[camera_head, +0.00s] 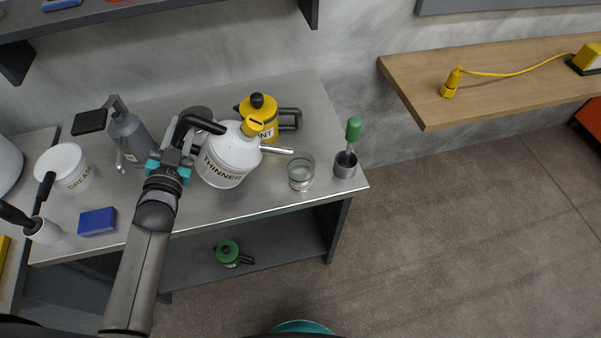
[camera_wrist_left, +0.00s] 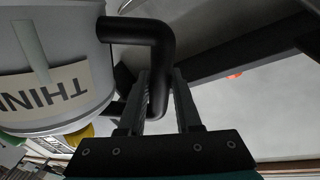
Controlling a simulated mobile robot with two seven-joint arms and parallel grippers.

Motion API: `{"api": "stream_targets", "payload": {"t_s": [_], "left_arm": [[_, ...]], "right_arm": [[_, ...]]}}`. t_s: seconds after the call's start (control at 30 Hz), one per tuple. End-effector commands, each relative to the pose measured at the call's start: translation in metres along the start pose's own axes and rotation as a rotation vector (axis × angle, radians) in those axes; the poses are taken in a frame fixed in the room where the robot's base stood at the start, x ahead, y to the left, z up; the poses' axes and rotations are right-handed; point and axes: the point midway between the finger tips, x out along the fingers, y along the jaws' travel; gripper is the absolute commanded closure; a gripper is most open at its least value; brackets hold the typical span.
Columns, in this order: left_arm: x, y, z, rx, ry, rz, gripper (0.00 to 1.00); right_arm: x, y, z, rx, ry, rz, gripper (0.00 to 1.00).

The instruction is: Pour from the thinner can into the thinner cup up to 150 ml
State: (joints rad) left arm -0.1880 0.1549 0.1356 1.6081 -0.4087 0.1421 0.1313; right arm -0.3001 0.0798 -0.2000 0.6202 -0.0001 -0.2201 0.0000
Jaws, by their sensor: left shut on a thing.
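The thinner can (camera_head: 224,165) is white with a black handle (camera_head: 196,124), a yellow cap and a grey spout. My left gripper (camera_head: 174,155) is shut on the handle, which also shows between the fingers in the left wrist view (camera_wrist_left: 160,75). The can leans to the right, and its spout points right with the tip near the rim of the clear glass cup (camera_head: 300,175). The cup stands upright near the bench's front right. It looks partly filled, but the level is hard to read, and no stream is clearly visible. My right gripper is not in view.
A yellow can (camera_head: 262,112) stands close behind the spout. A metal pot (camera_head: 345,165) with a green-handled brush is right of the cup. A grey pump can (camera_head: 130,138), a grease tub (camera_head: 64,168) and a blue block (camera_head: 97,221) are left. A green can (camera_head: 230,254) is on the lower shelf.

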Motion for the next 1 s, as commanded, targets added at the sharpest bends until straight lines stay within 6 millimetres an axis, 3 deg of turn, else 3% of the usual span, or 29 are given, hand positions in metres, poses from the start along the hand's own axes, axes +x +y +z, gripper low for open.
{"api": "stream_targets", "payload": {"t_s": [1.0], "left_arm": [[0.0014,0.0035,-0.0016,0.034,0.01,-0.003,1.0]], "right_arm": [[0.0023,0.0001,0.0002,0.0,0.0,0.0,0.5]]}}
